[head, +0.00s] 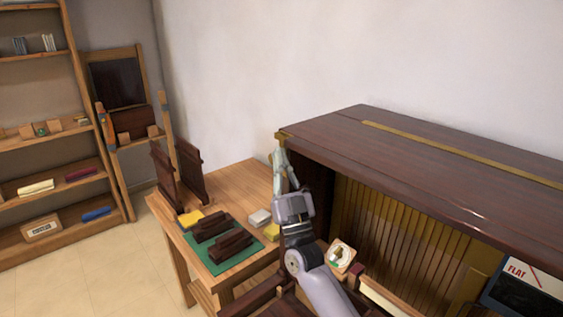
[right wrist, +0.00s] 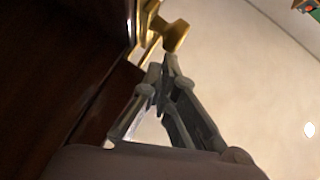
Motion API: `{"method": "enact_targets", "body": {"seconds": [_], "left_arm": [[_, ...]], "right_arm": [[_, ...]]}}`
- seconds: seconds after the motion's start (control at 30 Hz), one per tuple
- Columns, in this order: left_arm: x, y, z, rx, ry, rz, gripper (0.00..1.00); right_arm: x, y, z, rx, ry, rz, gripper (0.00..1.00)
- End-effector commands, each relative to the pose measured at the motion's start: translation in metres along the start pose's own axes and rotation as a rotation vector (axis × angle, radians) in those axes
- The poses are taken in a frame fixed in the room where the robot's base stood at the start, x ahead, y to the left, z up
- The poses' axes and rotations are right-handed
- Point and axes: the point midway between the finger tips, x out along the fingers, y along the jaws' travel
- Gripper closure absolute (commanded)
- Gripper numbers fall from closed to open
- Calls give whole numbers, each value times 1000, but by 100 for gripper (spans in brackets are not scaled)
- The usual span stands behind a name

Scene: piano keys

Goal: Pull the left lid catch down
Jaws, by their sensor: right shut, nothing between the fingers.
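The piano (head: 335,140) is dark brown, with its lid on top. The left lid catch (head: 282,135) is a small brass piece at the top left corner of the piano. In the right wrist view the brass catch (right wrist: 172,38) sticks out from the dark wood, just beyond the fingertips. My right gripper (head: 279,156) is just below the catch at the piano's left end; it also shows in the right wrist view (right wrist: 163,70). Its fingers are shut and empty. The tips are close to the catch; I cannot tell if they touch it.
A wooden table (head: 240,174) left of the piano holds a green mat (head: 234,263) with dark wooden parts. Dark panels (head: 190,170) stand at its left. A shelf unit (head: 60,225) is at the far left. The piano's open front shows an inner panel (head: 400,228).

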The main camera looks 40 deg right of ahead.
Motion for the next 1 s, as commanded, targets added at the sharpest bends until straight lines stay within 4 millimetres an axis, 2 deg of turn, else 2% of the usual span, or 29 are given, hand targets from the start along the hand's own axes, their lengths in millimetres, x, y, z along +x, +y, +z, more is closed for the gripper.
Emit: {"method": "enact_targets", "body": {"seconds": [0.3,0.67,0.77,0.87,1.0], "left_arm": [[24,0,-1,0,5,-1,60],[22,-2,-5,-2,12,-3,60],[22,-3,-4,-2,10,-4,60],[22,-2,-4,-2,10,-3,60],[22,-1,-4,-1,9,-2,60]], "right_arm": [[-24,0,22,-1,-3,1,100],[-24,0,21,-1,-1,0,100],[-29,0,21,-1,-2,0,100],[-42,0,22,1,-5,0,100],[-71,0,22,-1,-6,-1,100]]}}
